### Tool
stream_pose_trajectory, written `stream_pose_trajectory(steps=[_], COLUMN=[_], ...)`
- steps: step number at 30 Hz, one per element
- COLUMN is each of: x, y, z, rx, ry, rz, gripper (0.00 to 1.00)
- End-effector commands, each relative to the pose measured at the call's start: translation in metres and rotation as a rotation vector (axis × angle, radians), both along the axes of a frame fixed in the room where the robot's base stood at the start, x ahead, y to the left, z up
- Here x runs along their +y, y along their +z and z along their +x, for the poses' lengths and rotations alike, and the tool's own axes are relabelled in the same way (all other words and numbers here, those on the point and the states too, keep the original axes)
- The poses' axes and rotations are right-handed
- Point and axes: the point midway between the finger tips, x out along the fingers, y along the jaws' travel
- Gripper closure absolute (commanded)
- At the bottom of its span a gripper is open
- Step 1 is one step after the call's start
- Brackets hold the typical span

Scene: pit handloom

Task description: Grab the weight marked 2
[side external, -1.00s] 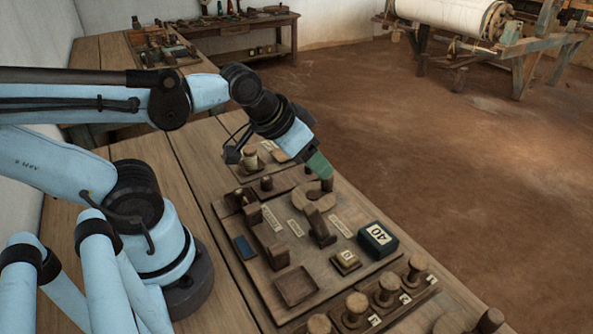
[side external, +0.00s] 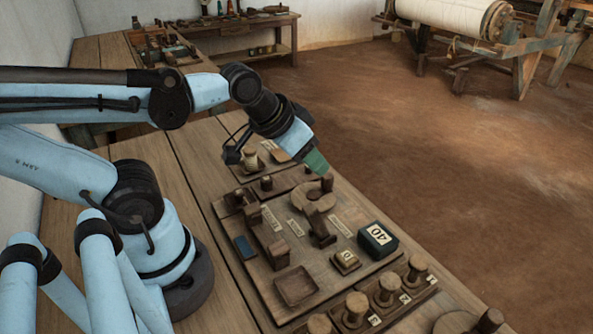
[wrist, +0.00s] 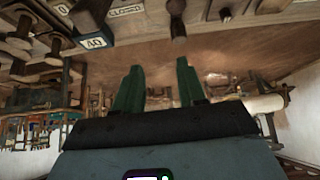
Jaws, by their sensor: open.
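Several knobbed wooden weights stand in a rack at the front of the side external view, among them a front one (side external: 356,308), a middle one (side external: 388,288) and a back one (side external: 417,268). White number tags lie beside them, too small to read surely, so I cannot tell which is marked 2. My gripper (side external: 316,162) hangs over the far end of the wooden board, well away from these weights. In the wrist view my gripper (wrist: 158,82) shows two green fingers apart with nothing between them. Knobbed pieces (wrist: 50,42) show at that view's left.
A dark green box marked 40 (side external: 377,239) and a small tagged block (side external: 346,261) sit on the board. An empty square tray (side external: 295,287), upright wooden blocks (side external: 277,254) and a round wooden piece (side external: 314,200) are nearby. A post (side external: 327,182) stands just below my gripper.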

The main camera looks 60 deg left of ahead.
Motion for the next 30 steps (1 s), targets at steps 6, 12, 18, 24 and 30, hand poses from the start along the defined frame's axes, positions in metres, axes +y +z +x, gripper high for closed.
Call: stream_pose_trajectory(steps=[6,12,18,24,30], x=[0.022,0.05,0.074,0.093,0.105], y=[-0.001,-0.001,0.001,0.006,0.013], z=[-0.009,-0.028,-0.049,-0.074,-0.096], rx=[0.074,0.16,0.208,0.213,0.171], ry=[0.338,0.854,1.396,1.956,2.446], rz=[-0.17,-0.397,-0.591,-0.744,-0.836], gripper=[0.6,0.6,0.6,0.6,0.6])
